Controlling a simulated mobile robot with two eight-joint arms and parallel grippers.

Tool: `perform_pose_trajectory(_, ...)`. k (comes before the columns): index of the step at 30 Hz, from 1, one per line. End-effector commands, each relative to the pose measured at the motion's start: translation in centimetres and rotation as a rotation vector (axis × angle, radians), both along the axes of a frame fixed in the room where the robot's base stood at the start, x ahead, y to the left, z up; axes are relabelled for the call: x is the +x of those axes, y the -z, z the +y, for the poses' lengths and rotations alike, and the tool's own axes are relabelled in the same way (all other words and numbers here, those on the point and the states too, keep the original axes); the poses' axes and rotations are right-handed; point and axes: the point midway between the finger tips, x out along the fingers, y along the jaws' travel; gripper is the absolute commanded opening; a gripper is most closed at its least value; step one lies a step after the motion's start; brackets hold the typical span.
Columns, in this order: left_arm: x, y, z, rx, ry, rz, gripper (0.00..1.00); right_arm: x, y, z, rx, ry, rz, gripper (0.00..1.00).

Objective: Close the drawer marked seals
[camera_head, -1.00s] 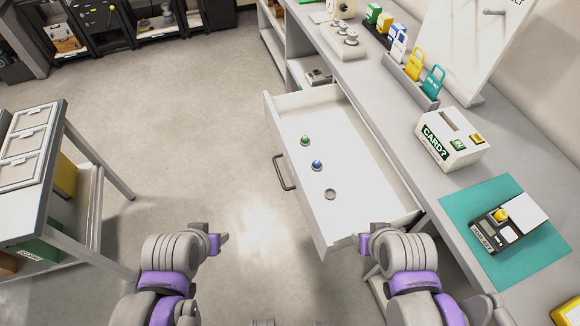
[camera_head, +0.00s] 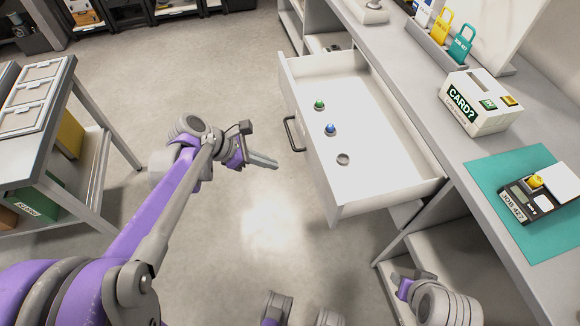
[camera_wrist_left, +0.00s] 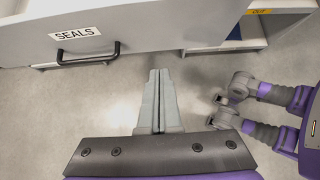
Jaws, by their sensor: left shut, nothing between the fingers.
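The white drawer (camera_head: 370,165) stands pulled out from the grey bench, its inside facing up. Its front carries a dark bar handle (camera_head: 292,134). In the left wrist view, the drawer front (camera_wrist_left: 150,22) bears the label SEALS (camera_wrist_left: 78,33) above the handle (camera_wrist_left: 88,57). My left gripper (camera_head: 274,163) is shut and empty. It is in front of the drawer, a little apart from the front and beyond the handle's lower end in the head view. Its shut fingers (camera_wrist_left: 156,72) point towards the drawer front in the wrist view. My right gripper (camera_head: 412,284) is low beside the bench; its fingers are unclear.
A green-topped piece (camera_head: 319,104), a blue-topped piece (camera_head: 330,129) and a small grey round piece (camera_head: 343,159) lie in the drawer. The bench (camera_head: 420,90) holds a CARD? box (camera_head: 474,104) and a teal mat (camera_head: 495,180). Open floor (camera_head: 235,85) lies left of the drawer.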

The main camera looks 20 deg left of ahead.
Motion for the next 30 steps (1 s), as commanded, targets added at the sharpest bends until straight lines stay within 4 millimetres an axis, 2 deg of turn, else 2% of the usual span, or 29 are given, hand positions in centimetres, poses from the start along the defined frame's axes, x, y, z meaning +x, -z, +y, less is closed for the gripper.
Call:
perform_pose_trajectory(12, 3.4, 6.3, -5.2, 0.002, 0.007, -0.002, 0.0, 0.0, 1.8, 0.0, 0.0, 0.0, 0.006, 0.45)
perform_pose_trajectory(19, 5.1, 6.1, -7.8, 0.003, 0.006, -0.002, 0.0, 0.0, 1.8, 0.0, 0.0, 0.0, 0.006, 0.45)
perform_pose_trajectory(30, 5.6, 6.1, -8.5, 0.004, 0.005, -0.002, 0.0, 0.0, 1.8, 0.0, 0.0, 0.0, 0.006, 0.45)
